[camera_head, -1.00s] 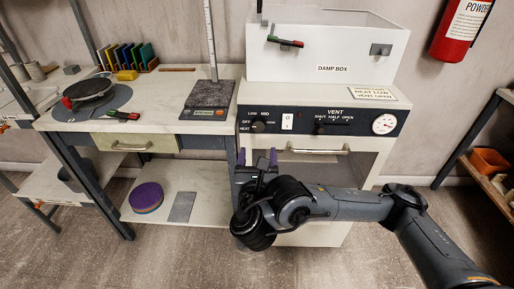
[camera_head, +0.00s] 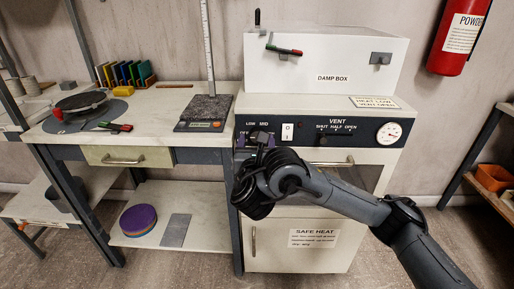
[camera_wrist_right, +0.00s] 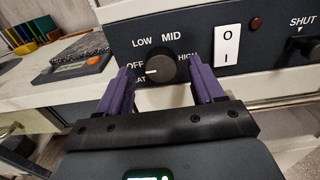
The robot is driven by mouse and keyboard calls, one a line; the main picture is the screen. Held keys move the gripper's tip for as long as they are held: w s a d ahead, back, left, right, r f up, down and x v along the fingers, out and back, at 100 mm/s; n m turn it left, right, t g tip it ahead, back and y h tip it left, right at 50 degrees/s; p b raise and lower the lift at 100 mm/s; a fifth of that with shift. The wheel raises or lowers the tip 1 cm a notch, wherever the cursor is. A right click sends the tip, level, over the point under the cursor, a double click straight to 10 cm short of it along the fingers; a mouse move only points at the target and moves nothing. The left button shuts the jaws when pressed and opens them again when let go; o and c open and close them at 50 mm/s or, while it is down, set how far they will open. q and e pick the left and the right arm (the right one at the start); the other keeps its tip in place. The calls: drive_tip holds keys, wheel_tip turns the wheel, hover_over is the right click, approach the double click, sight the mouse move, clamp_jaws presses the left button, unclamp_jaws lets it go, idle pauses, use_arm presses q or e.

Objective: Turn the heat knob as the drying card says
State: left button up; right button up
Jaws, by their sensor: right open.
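The heat knob (camera_wrist_right: 155,68) is a dark round dial with a white mark pointing left, toward OFF; LOW, MID and HIGH are printed around it. In the right wrist view, my right gripper (camera_wrist_right: 163,78) is open, its purple fingers to the left and right of the knob with gaps showing. Whether the fingertips reach around it is unclear. In the head view my right wrist and gripper (camera_head: 256,142) cover the knob. My left gripper is not in view.
A white O/I switch (camera_wrist_right: 227,45) is right of the knob. The vent control (camera_head: 322,138) and a dial gauge (camera_head: 389,133) are farther right on the panel. A scale (camera_head: 203,113) stands on the table to the left. A cabinet handle runs below the panel.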

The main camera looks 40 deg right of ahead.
drive_tip(key=shift+b+x, duration=0.5)
drive_tip(key=shift+x, duration=0.3)
drive_tip(key=shift+d, duration=0.1)
drive_tip(key=c, duration=1)
